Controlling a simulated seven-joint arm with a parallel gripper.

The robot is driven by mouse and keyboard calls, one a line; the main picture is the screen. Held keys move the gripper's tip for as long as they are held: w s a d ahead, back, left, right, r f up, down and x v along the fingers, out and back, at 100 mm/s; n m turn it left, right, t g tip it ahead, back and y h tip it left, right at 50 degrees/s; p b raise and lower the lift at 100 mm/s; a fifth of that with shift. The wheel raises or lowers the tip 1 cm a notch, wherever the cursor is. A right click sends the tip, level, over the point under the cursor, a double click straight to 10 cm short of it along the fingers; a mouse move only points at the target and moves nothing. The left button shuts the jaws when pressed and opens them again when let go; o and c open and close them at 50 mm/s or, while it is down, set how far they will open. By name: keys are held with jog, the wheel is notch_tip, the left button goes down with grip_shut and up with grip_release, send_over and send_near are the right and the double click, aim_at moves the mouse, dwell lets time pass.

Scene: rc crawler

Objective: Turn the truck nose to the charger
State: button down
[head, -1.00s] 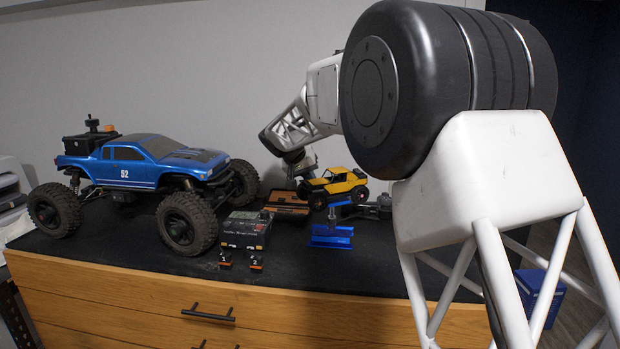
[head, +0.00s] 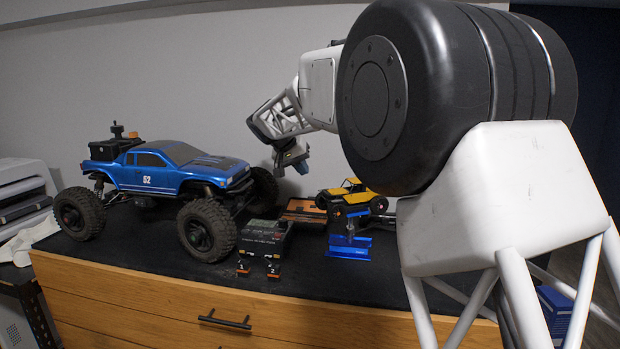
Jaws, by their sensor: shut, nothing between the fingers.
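The blue truck (head: 160,172), marked 52, stands on its wheels on the left of the dark worktop, nose toward the right of the picture. The charger, apparently the dark box (head: 265,238) with two small plugs numbered 1 and 2 at its front, sits in front of and right of the truck's nose. My gripper (head: 295,167) hangs shut and empty above the back of the worktop, right of the truck and apart from it. Its fingertips are small and partly unclear.
A small yellow buggy (head: 350,198) stands at the back right, beside an open brown case (head: 301,209). A blue stand (head: 349,249) is in front of the buggy. A printer-like machine (head: 24,190) is at far left. The worktop's front edge (head: 320,303) is mostly clear.

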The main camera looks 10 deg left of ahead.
jog(key=shift+v, duration=0.9)
jog(key=s+n, duration=0.1)
jog(key=n, duration=0.7)
jog(key=s+n+h, duration=0.1)
jog(key=s+n, duration=0.1)
jog(key=n, duration=0.7)
jog(key=s+n+h, duration=0.1)
jog(key=n, duration=0.7)
jog(key=shift+s+f+t, duration=0.25)
jog(key=shift+s+t, duration=0.05)
jog(key=shift+d, duration=0.1)
jog(key=w+d+r+x, duration=0.1)
jog(key=r+x, duration=0.1)
jog(key=x, duration=1.1)
jog(key=shift+d, duration=0.25)
